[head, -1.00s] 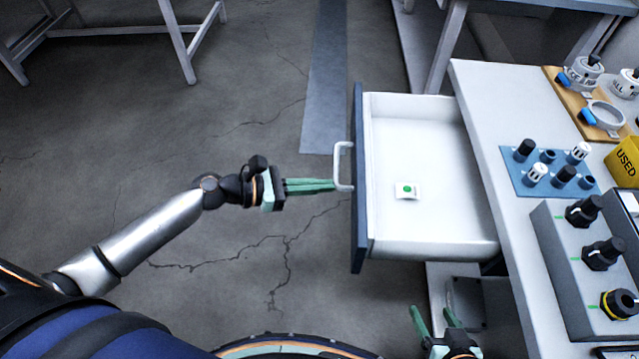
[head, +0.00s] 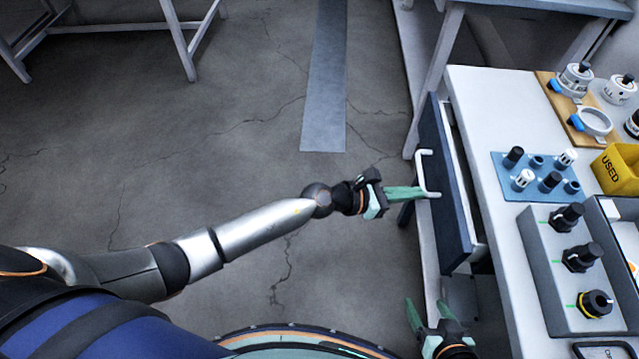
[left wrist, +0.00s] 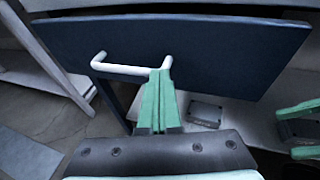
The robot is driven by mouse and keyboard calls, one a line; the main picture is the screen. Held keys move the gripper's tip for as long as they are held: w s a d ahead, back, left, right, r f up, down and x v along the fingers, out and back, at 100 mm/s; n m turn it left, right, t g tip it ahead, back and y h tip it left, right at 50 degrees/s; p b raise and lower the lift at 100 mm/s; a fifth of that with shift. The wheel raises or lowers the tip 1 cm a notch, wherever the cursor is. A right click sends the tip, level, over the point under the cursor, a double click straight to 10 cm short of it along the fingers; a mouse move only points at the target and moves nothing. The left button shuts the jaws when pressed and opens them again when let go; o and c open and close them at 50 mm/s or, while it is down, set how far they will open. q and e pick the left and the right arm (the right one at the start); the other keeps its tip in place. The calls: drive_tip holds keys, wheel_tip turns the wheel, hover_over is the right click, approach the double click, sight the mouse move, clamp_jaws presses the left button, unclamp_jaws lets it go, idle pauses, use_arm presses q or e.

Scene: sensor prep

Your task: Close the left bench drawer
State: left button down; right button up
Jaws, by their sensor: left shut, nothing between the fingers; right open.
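The left bench drawer (head: 447,185) has a dark blue front and a white handle (head: 424,172). It stands out from the bench by only a narrow gap, and its inside is mostly hidden. My left gripper (head: 422,193) is shut and empty, with its green fingertips at the handle's lower end. In the left wrist view the shut fingers (left wrist: 160,85) reach the right end of the handle (left wrist: 130,68), in front of the blue drawer front (left wrist: 220,50). My right gripper (head: 428,318) is open and empty, low in the head view, below the drawer.
The white bench top (head: 480,115) carries a blue tray (head: 505,188) of small knobs, a grey box (head: 545,275) with black knobs, a yellow USED bin (head: 615,170) and a wooden board (head: 550,95) with clamps. The floor left of the drawer is clear.

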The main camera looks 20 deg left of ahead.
sight(442, 193)
use_arm(q)
drive_tip(key=d, duration=0.2)
drive_tip(key=w+d, duration=0.1)
drive_tip(key=d, duration=0.1)
drive_tip(key=shift+w+d, duration=0.15)
drive_tip(key=shift+d, duration=0.1)
drive_tip(key=shift+d+r, duration=0.1)
drive_tip(key=shift+d, duration=0.15)
use_arm(e)
drive_tip(key=shift+a, duration=0.15)
use_arm(q)
drive_tip(key=shift+r, duration=0.1)
use_arm(e)
drive_tip(key=shift+r, duration=0.15)
